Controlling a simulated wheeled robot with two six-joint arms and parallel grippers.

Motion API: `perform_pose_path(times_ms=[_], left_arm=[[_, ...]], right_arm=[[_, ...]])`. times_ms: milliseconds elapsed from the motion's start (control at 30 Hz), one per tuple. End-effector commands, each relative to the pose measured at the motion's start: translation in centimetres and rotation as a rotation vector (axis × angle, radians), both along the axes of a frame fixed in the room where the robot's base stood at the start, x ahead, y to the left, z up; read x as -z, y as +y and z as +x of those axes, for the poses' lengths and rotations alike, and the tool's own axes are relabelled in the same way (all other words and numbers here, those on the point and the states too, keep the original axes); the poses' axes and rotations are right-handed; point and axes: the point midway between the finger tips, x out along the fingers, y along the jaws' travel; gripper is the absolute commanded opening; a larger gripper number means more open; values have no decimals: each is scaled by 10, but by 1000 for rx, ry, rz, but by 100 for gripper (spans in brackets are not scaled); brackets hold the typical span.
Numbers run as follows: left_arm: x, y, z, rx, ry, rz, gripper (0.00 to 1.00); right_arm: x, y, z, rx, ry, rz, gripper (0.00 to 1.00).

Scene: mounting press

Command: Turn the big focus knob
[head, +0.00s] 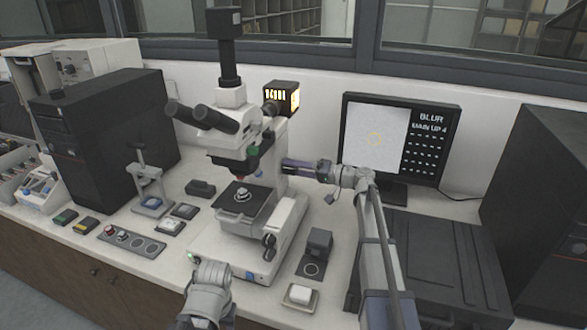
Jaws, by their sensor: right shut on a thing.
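The white microscope (282,200) stands in the middle of the bench. A black focus knob (268,240), with a smaller one just below it, shows low on its right side. My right gripper (288,164) reaches in from the right, higher up beside the microscope's pillar, apart from that knob. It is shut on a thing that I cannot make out. My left gripper (212,268) is at the front left of the microscope's base. Its jaws are too unclear to tell open from shut. The screen (375,138) reads "BLUR" and what looks like "MAIN UP 4".
A small dark block (319,241) and a white dish (299,295) stand right of the base. A black case (445,260) lies farther right. A strip with round wells (131,240) and several small boxes lie at left. The bench's front edge is near my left gripper.

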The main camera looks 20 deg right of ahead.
Motion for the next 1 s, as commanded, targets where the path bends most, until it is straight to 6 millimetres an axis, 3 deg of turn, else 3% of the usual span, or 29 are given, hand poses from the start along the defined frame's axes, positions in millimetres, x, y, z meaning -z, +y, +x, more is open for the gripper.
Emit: perform_pose_path(times_ms=[1000], left_arm=[[0, 0, 0, 0, 0, 0, 52]], right_arm=[[0, -1, 1, 1, 801, 538, 8]])
